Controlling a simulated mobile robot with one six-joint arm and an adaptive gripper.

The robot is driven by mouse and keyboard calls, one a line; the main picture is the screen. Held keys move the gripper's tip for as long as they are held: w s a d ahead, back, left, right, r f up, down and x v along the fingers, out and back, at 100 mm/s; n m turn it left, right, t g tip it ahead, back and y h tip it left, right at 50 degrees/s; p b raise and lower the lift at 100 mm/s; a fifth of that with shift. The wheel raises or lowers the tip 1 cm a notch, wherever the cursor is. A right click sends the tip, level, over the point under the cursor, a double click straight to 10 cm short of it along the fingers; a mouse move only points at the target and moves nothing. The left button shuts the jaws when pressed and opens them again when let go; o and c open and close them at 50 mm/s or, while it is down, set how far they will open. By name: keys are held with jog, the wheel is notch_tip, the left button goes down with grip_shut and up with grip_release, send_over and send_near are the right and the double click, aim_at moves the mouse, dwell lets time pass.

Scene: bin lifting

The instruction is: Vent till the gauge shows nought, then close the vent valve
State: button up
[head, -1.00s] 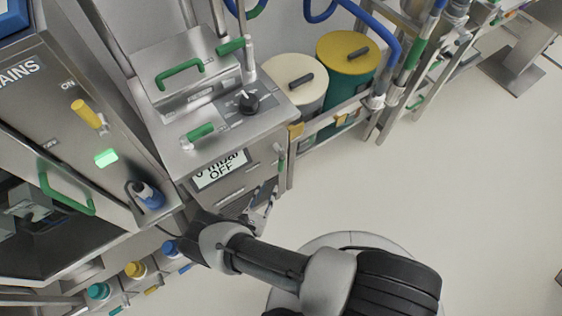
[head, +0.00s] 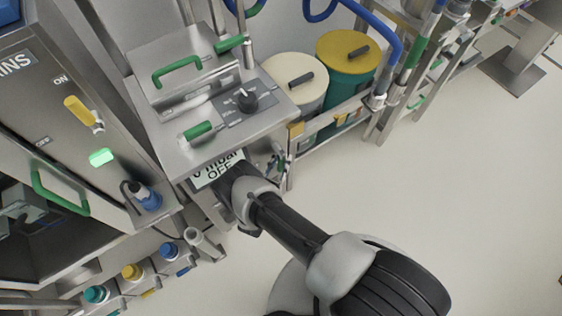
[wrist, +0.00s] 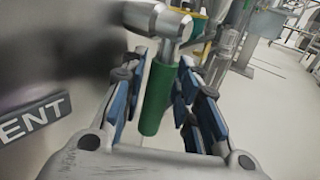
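The vent valve's green handle (wrist: 158,98) hangs down from a metal valve body (wrist: 158,20) in the wrist view. My gripper (wrist: 164,72) is open, with its blue-padded fingers on either side of the handle. I see gaps between handle and pads, so it does not look gripped. The end of a "VENT" label (wrist: 34,119) is at the left. In the head view, my gripper (head: 276,164) is at the cabinet's right front corner, and the valve is mostly hidden. The gauge display (head: 217,170) reads 0 mbar and OFF, partly covered by my wrist.
A cream-lidded drum (head: 294,78) and a yellow-lidded drum (head: 345,50) stand behind a rail to the right. The floor (head: 430,190) at the right is clear.

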jog(key=shift+c, duration=0.4)
grip_shut()
